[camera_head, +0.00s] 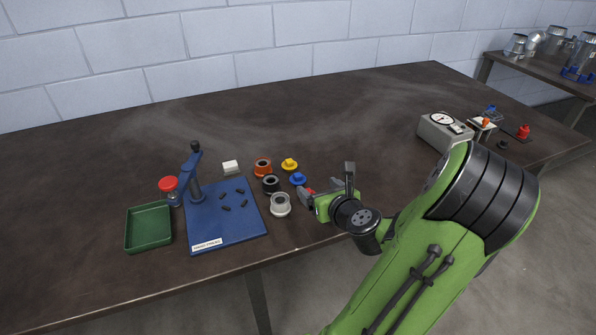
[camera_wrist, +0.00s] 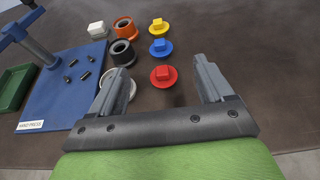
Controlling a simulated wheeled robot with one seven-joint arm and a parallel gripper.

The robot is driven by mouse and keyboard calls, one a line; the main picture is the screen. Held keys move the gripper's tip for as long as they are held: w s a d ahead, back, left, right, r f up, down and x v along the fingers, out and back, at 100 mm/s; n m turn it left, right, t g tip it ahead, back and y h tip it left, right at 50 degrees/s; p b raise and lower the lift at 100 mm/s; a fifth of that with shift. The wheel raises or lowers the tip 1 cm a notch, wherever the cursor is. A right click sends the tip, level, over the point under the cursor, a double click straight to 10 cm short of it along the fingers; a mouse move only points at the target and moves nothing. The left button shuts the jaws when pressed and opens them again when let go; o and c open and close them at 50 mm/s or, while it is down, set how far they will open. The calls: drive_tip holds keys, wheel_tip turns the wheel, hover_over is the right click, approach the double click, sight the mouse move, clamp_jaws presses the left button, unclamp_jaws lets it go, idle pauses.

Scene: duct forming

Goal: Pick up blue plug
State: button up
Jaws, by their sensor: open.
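The blue plug (camera_head: 298,179) is a round flanged cap with a raised square top, lying on the dark table. In the wrist view the blue plug (camera_wrist: 161,47) sits between a yellow plug (camera_wrist: 160,27) and a red plug (camera_wrist: 163,75). My gripper (camera_head: 325,178) is just right of the plugs in the head view. In the wrist view my gripper (camera_wrist: 162,72) is open, its two fingers apart and empty. The red plug shows between the fingers, and the blue plug lies beyond it. In the head view the red plug is partly hidden by my gripper.
An orange ring (camera_head: 263,167), a black ring (camera_head: 271,184) and a white ring (camera_head: 280,205) stand left of the plugs. A blue hand press (camera_head: 240,226), a green tray (camera_head: 148,228) and a white block (camera_head: 230,167) are further left. The table behind the plugs is clear.

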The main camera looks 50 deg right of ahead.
sight(299, 178)
drive_tip(key=w+p, duration=0.1)
drive_tip(key=p, duration=0.1)
drive_tip(key=shift+f+p, duration=0.15)
drive_tip(key=shift+p, duration=0.15)
drive_tip(key=shift+g, duration=0.4)
drive_tip(key=p+x, duration=0.1)
drive_tip(key=x, duration=0.6)
drive_tip(key=p+x, duration=0.1)
drive_tip(key=x, duration=0.3)
drive_tip(key=shift+f+p, duration=0.3)
drive_tip(key=shift+f, duration=0.2)
drive_tip(key=shift+a, duration=0.1)
drive_tip(key=c, duration=1.1)
